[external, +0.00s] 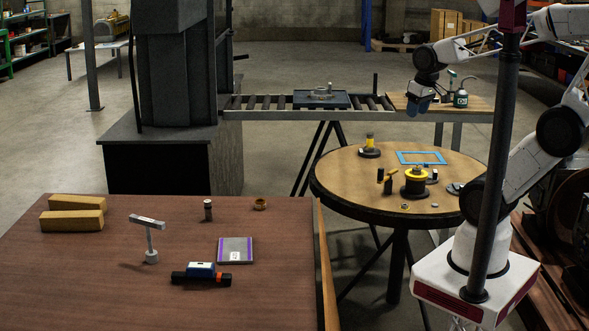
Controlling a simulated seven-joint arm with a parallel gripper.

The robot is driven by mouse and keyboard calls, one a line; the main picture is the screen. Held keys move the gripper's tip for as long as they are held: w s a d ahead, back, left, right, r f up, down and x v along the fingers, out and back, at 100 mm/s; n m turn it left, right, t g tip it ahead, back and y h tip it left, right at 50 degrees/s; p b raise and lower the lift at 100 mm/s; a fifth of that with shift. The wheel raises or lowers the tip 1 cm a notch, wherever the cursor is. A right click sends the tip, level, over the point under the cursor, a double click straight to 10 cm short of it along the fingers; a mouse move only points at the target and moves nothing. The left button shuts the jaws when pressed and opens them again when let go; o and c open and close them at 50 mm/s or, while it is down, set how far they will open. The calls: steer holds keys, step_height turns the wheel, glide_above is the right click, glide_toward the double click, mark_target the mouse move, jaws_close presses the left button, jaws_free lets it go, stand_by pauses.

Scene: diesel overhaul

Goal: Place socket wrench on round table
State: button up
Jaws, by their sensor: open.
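The round table (345,186) has a wooden top with a dark rim and stands right of centre. No socket wrench can be made out with certainty. A grey T-shaped tool (148,236) stands upright on the brown table at the front left, and I cannot tell whether it is the wrench. My gripper (418,107) is open and points down over the left part of the wooden board (483,104) behind the round table. Nothing visible is held in it. My gripper hides part of the board, and its height above it is unclear.
The round table carries a yellow-and-black spool (415,182), a blue frame (421,158), a yellow-topped piece (370,146) and small parts. Its left part is clear. A blue tray (322,101) sits on the roller conveyor.

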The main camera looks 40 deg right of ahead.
steer(key=shift+w, duration=0.1)
steer(key=w+a+m+t+y, duration=0.15)
steer(key=w+a, duration=0.45)
steer(key=w, duration=0.6)
steer(key=w+a+f+m+t+y, duration=0.2)
steer(key=w+a+f+t, duration=0.1)
steer(key=w+a, duration=1)
steer(key=w+a+f+m+t+y, duration=0.1)
steer(key=w+a+f+m+t, duration=0.2)
steer(key=w+a, duration=1)
steer(key=w+a+f+m+t+y, duration=0.15)
steer(key=a+f, duration=0.35)
steer(key=a, duration=0.6)
steer(key=w+a+f+m+t, duration=0.1)
steer(key=a+f+m+t, duration=0.1)
steer(key=a+f, duration=0.65)
steer(key=s+a+f+m+t, duration=0.1)
steer(key=s+a+f, duration=0.1)
steer(key=a, duration=0.4)
steer(key=s+a+f+m+t, duration=0.1)
steer(key=s+a+f, duration=0.1)
steer(key=a+f, duration=0.3)
steer(key=s+a+f+m+t+y, duration=0.1)
steer(key=s+a+f, duration=0.1)
steer(key=a, duration=0.5)
steer(key=shift+s+a+f, duration=0.25)
steer(key=shift+a+f, duration=0.05)
steer(key=shift+f, duration=0.5)
steer(key=shift+x, duration=1.35)
